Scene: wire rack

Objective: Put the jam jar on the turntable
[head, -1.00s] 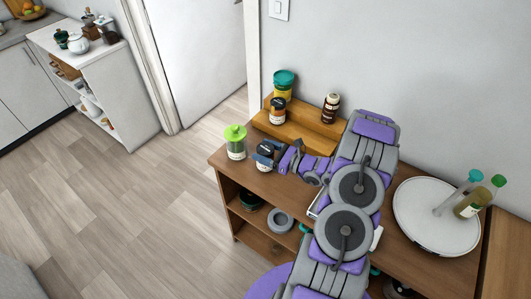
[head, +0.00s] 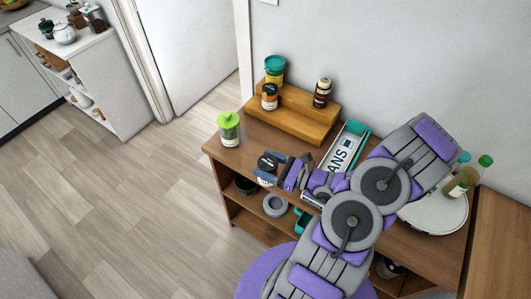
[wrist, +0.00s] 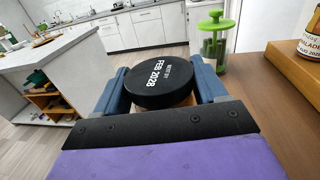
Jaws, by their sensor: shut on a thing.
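The jam jar, with a flat black lid (head: 267,162), is between the fingers of my gripper (head: 272,168) near the front edge of the cabinet top. In the wrist view its lid (wrist: 160,82) reads "FEB 2028" and sits between the two blue fingers of my gripper (wrist: 163,90); its body is mostly hidden below. I cannot tell whether the jar clears the wood. The white turntable (head: 432,222) is at the right end of the cabinet, partly behind my arm. Bottles (head: 463,182) with green and teal caps stand on its back right.
A green-lidded jar (head: 229,129) stands left of my gripper. A wooden step shelf (head: 290,125) behind holds a teal-lidded jar (head: 274,69), a black-lidded amber jar (head: 269,97) and a brown bottle (head: 322,93).

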